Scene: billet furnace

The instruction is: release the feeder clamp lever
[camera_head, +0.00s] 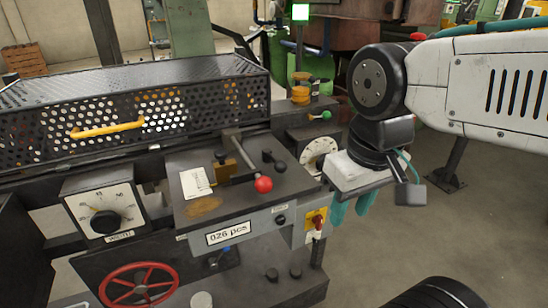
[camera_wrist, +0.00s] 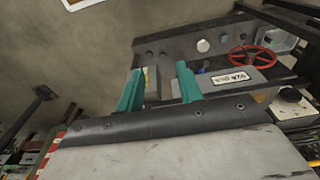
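A metal lever with a red ball knob (camera_head: 263,184) lies across the top of the dark machine box, beside a brass block (camera_head: 224,168). A smaller lever with a green knob (camera_head: 326,115) stands further back. I see no label naming the feeder clamp lever, so I cannot tell which it is. My gripper (camera_head: 352,207) hangs to the right of the box, its teal fingers pointing down. In the wrist view my gripper (camera_wrist: 158,88) shows two fingers apart with nothing held between them. The red-ball lever is not visible in the wrist view.
A yellow switch plate (camera_head: 316,218) is on the box's right front, close to my fingers. A red handwheel (camera_head: 138,285), a dial (camera_head: 105,219) and a counter plate reading 026 pcs (camera_head: 228,232) face front. A perforated guard (camera_head: 195,105) stands behind. The floor at right is mostly clear.

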